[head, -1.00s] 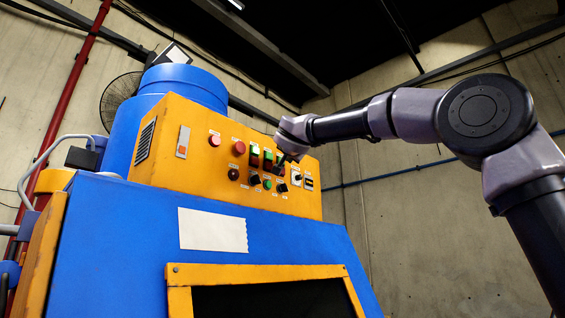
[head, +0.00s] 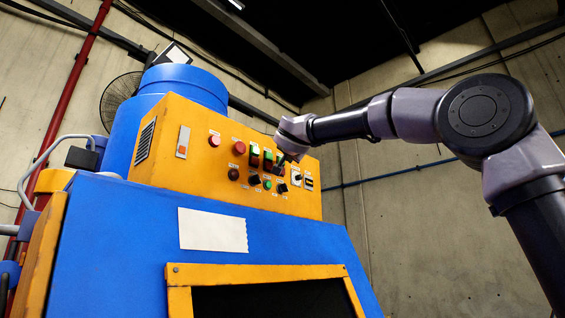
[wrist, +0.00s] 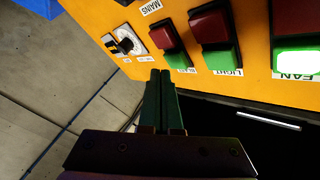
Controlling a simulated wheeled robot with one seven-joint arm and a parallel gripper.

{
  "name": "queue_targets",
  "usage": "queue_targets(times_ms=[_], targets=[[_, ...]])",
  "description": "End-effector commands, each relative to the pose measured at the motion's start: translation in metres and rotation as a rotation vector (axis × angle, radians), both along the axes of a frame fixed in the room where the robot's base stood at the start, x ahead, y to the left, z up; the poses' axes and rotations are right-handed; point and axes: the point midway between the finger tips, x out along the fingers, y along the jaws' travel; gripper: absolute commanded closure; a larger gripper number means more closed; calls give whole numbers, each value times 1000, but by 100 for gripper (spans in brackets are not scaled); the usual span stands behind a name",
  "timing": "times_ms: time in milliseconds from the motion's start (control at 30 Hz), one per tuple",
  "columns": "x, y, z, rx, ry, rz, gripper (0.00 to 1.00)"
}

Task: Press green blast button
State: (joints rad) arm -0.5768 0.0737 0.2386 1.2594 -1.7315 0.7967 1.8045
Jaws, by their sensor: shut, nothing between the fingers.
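The green blast button (wrist: 177,61) is the green half of a red-and-green switch above the label "BLAST" in the wrist view. Its red half (wrist: 160,35) sits beside it. My gripper (wrist: 160,73) is shut and empty, its two dark green fingers side by side. The fingertips appear just below and left of the green blast button; I cannot tell whether they touch it. In the head view, my gripper (head: 281,161) is at the right part of the yellow control panel (head: 190,180) and partly hides the blast switch.
The light switch (wrist: 216,40) is right of the blast switch, and the brightly lit green fan button (wrist: 297,56) is farther right. The panel sits on a blue cabinet (head: 120,240). Open space lies right of the panel.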

Motion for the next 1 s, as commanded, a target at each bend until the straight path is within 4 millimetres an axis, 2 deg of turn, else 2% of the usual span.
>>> queue_targets(times_ms=[1000], targets=[[6,7,0,0,0,0,100]])
